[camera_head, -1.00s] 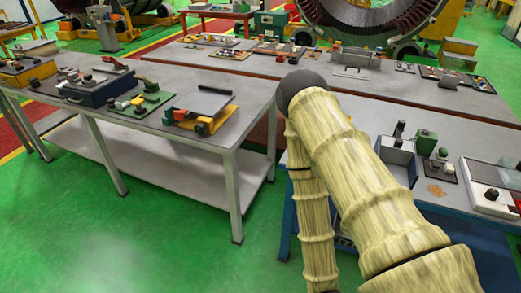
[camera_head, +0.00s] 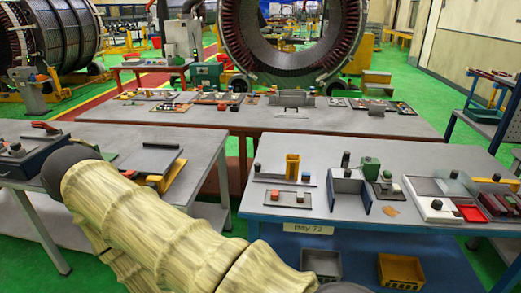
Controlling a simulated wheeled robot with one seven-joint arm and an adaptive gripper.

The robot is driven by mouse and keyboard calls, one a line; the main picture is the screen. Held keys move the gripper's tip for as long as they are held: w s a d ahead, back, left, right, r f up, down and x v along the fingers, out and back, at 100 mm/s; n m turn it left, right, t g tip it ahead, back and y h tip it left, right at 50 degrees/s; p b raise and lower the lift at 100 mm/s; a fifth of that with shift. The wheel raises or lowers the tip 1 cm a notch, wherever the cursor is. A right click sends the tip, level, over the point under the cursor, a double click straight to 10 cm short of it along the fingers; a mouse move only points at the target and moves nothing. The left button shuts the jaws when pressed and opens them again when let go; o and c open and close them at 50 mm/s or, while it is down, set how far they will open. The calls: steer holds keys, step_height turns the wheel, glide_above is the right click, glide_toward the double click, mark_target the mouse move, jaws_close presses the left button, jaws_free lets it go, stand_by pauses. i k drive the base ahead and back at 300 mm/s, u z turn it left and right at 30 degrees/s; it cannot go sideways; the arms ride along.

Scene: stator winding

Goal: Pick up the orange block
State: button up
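A small orange-red block (camera_head: 275,195) sits on a flat plate at the left of the near right table. My arm crosses the lower left of the picture, well to the left of both pieces, and hides part of the left table. My gripper is out of view.
The near right table (camera_head: 330,228) also bears a grey box (camera_head: 347,187), a green piece (camera_head: 370,167) and a white-rimmed tray (camera_head: 430,208). Bins stand on its lower shelf. A left table (camera_head: 200,148) and a long back table (camera_head: 350,126) stand near. Green floor lies between tables.

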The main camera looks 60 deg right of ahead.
mark_target(275, 194)
steer(key=i, duration=1.2)
steer(key=z, duration=1.4)
